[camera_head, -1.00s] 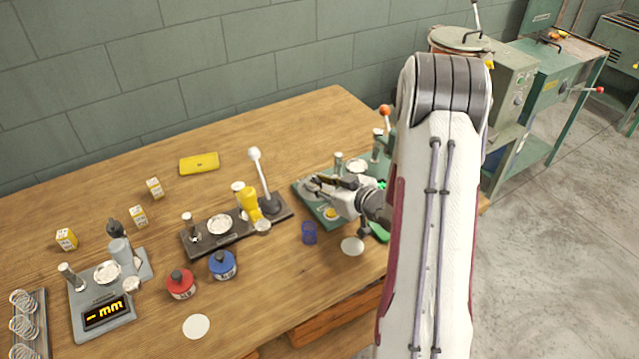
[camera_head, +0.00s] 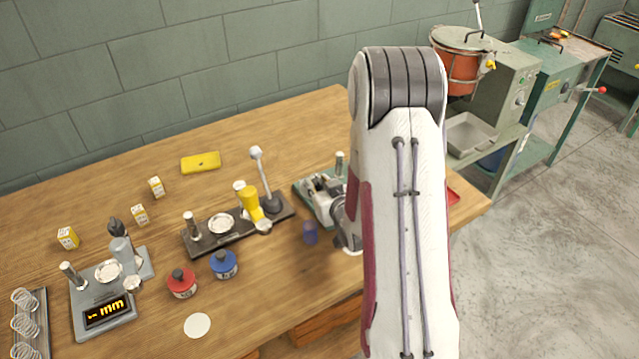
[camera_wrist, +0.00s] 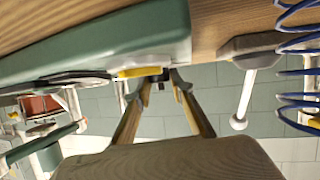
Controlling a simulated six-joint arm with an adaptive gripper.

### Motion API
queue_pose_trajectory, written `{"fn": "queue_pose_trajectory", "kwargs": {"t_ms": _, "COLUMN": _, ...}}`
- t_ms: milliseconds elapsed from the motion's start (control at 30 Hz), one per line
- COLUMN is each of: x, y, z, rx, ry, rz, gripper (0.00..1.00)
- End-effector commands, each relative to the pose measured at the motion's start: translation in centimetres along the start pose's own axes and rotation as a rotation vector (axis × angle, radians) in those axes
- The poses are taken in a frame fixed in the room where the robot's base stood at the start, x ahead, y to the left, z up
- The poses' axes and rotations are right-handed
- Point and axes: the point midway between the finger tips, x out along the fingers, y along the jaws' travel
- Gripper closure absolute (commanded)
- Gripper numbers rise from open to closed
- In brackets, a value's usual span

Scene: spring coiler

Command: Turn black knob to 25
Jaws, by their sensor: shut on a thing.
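My gripper (camera_wrist: 162,80) is at the green-based device (camera_head: 308,203) near the right part of the table. In the wrist view its two tan fingers reach the device's green body (camera_wrist: 100,50), beside a yellow part (camera_wrist: 138,72). The fingertips are closed on a small dark piece, the black knob (camera_wrist: 160,76), of which little shows. No scale or number on the knob can be read. In the head view my arm and gripper cover much of the device, and the knob is hidden.
A dark-based device with a white-knobbed lever (camera_head: 256,153) stands to the left. The table's front middle is mostly clear.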

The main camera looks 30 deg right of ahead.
Motion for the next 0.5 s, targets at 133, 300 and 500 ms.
{"fn": "queue_pose_trajectory", "kwargs": {"t_ms": 133, "x": -0.02, "y": -0.18, "z": 0.0, "rx": 0.022, "ry": -0.004, "rz": 0.054, "gripper": 0.99}}
{"fn": "queue_pose_trajectory", "kwargs": {"t_ms": 300, "x": 0.01, "y": -0.3, "z": -0.04, "rx": 0.048, "ry": -0.007, "rz": 0.116, "gripper": 0.99}}
{"fn": "queue_pose_trajectory", "kwargs": {"t_ms": 500, "x": 0.03, "y": -0.34, "z": -0.06, "rx": 0.074, "ry": -0.011, "rz": 0.18, "gripper": 0.99}}
